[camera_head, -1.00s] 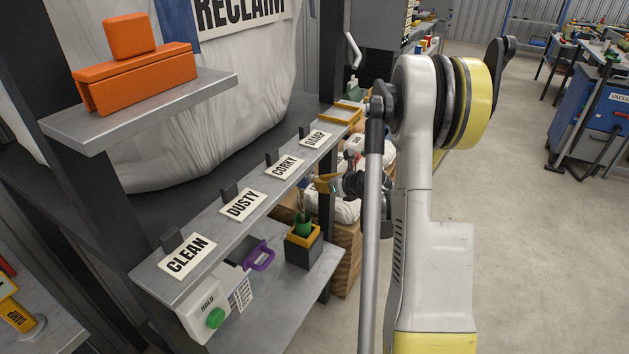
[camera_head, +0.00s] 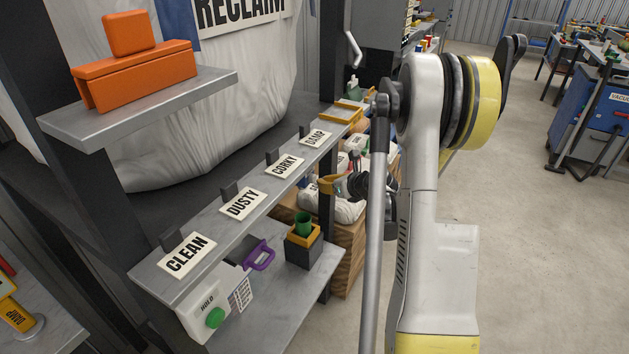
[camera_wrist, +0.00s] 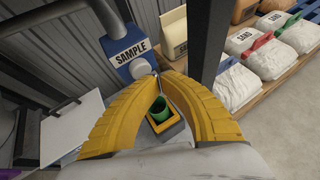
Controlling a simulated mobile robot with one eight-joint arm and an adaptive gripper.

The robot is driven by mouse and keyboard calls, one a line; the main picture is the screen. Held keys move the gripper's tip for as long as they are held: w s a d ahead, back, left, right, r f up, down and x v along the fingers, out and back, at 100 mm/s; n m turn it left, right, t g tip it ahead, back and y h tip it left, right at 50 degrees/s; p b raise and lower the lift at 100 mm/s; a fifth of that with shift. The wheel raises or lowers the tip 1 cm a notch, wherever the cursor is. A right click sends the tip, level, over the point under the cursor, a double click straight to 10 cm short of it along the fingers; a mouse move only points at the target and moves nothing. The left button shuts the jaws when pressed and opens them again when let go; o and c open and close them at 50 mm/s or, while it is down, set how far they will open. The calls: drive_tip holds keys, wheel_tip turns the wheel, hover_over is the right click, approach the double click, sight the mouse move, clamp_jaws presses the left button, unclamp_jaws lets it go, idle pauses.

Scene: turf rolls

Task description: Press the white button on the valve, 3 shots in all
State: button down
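The valve is a blue box labelled SAMPLE (camera_wrist: 124,50) in the wrist view. A round white part, seemingly its button (camera_wrist: 141,68), shows at its lower front. My gripper (camera_wrist: 158,76) has yellow fingers whose tips come together just right of the white part; I cannot tell whether they touch it. A green cup (camera_wrist: 159,108) stands upright in a yellow-rimmed dark holder (camera_wrist: 164,123) below the fingertips. In the head view, my gripper (camera_head: 331,184) is beyond the shelf post, and the green cup (camera_head: 303,223) stands on the lower shelf. The valve is hidden there.
A HOLD box with a green button (camera_head: 215,318) and a purple handle (camera_head: 261,256) are left of the cup. A dark post (camera_wrist: 208,40) stands right of my gripper. White sand bags (camera_wrist: 275,60) lie beyond it. Open floor (camera_head: 535,220) is at the right.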

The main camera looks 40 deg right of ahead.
drive_tip(key=shift+s, duration=0.2)
drive_tip(key=shift+d, duration=0.1)
drive_tip(key=s, duration=0.1)
drive_tip(key=s+d, duration=0.1)
drive_tip(key=s, duration=0.2)
drive_tip(key=shift+s+d+b, duration=0.35)
drive_tip(key=shift+d+b, duration=0.05)
idle(0.5)
